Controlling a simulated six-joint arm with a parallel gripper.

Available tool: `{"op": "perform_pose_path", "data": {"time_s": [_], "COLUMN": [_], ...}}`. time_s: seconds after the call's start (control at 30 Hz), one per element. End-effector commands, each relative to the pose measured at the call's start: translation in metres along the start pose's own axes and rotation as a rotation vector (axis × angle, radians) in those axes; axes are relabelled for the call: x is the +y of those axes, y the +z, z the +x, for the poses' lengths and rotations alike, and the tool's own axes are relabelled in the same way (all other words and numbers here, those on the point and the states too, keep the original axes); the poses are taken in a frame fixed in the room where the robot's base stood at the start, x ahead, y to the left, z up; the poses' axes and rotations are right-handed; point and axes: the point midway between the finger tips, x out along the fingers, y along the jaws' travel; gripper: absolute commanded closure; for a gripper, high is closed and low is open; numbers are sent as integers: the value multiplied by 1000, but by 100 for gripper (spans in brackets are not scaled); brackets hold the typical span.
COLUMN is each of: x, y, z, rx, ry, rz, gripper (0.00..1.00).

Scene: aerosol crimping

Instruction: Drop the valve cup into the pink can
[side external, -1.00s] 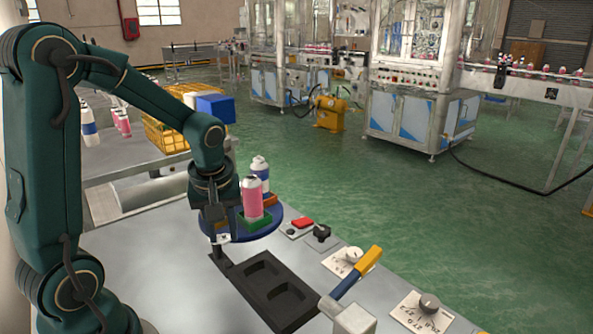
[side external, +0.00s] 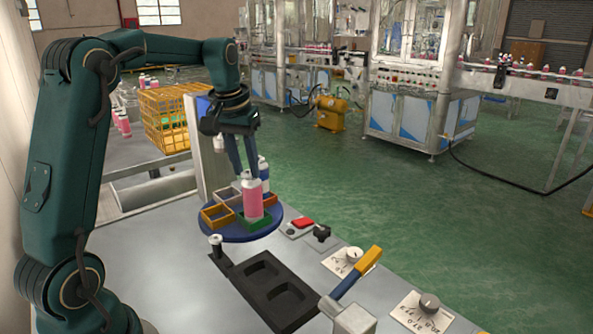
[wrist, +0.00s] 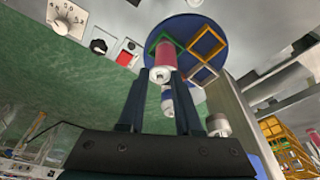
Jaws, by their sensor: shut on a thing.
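The pink can (side external: 253,199) stands upright in a green holder (side external: 256,224) on the blue round table; it also shows in the wrist view (wrist: 165,53). My gripper (side external: 246,174) points down with its fingertips at the top of the pink can. In the wrist view my fingertips (wrist: 160,73) lie either side of the can's pale top. My gripper is shut on the valve cup, which is small and pale and hard to tell from the can's top. I cannot tell whether the cup touches the can's opening.
A blue-and-white can (side external: 264,173) stands just behind the pink can. Orange and grey holders share the blue round table (side external: 227,238). A dark fixture (side external: 265,292) with a post (side external: 216,241) and a yellow-handled lever (side external: 357,276) are in front.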

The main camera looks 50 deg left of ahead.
Motion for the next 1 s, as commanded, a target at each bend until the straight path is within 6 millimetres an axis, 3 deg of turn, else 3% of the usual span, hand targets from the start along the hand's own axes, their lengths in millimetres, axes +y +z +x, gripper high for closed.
{"op": "perform_pose_path", "data": {"time_s": [0.2,0.43,1.0], "x": [-4,-11,-13], "y": [-27,-40,-32], "z": [-11,-10,19], "rx": [1,0,0], "ry": [12,6,4], "rz": [45,25,16], "gripper": [94,94,94]}}
